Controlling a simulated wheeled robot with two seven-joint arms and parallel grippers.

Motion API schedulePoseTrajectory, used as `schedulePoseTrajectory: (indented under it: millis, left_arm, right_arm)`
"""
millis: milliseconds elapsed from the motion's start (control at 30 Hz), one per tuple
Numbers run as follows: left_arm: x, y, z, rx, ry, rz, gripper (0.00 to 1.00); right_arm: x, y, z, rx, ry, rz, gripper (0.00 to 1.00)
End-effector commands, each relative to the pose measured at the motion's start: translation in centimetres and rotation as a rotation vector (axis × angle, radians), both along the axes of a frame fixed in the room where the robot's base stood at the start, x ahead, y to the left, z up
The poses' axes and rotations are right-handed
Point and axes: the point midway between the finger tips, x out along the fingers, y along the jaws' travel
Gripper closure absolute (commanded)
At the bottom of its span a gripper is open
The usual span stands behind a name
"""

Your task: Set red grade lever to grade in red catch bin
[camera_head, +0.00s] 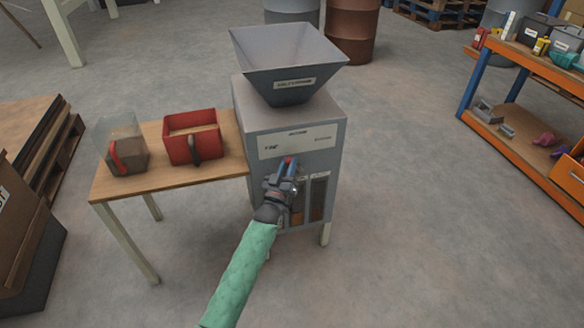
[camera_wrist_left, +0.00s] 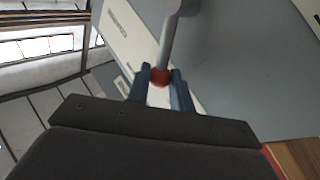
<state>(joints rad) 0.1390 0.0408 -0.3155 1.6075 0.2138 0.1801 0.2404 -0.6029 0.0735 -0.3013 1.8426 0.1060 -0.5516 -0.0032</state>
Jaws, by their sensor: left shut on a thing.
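The sack filler (camera_head: 290,120) is a grey machine with a hopper on top and a pale label panel on its front. My left gripper (camera_head: 289,168) is at the front of the machine, just below the panel. Its fingers are shut on the red knob of the grade lever (camera_head: 290,160). In the left wrist view the red knob (camera_wrist_left: 160,76) sits between the blue fingers, with the grey lever rod rising from it. The red catch bin (camera_head: 192,137) stands on the wooden table left of the machine, with tan material inside. My right gripper is not in view.
A clear scoop or jug with a red handle (camera_head: 125,146) stands on the wooden table (camera_head: 170,183) beside the bin. An orange and blue shelf (camera_head: 520,125) stands at the right. Barrels (camera_head: 352,30) stand behind the machine. The floor right of the machine is clear.

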Motion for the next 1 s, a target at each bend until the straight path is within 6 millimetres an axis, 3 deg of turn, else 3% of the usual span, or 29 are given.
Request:
schedulePoseTrajectory:
  millis: [267, 867, 900, 1000]
  left_arm:
    - [-0.2, 0.7, -0.8, -0.119, -0.040, 0.001, 1.00]
    - [-0.3, 0.9, -0.9, -0.160, -0.052, 0.001, 1.00]
    - [-0.3, 0.9, -0.9, -0.160, -0.052, 0.001, 0.72]
    - [-0.3, 0.9, -0.9, -0.160, -0.052, 0.001, 0.69]
  right_arm:
    - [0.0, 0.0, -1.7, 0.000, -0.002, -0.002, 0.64]
    - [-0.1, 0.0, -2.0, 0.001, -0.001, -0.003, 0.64]
    - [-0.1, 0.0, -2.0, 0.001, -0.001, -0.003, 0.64]
    - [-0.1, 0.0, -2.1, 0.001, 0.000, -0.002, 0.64]
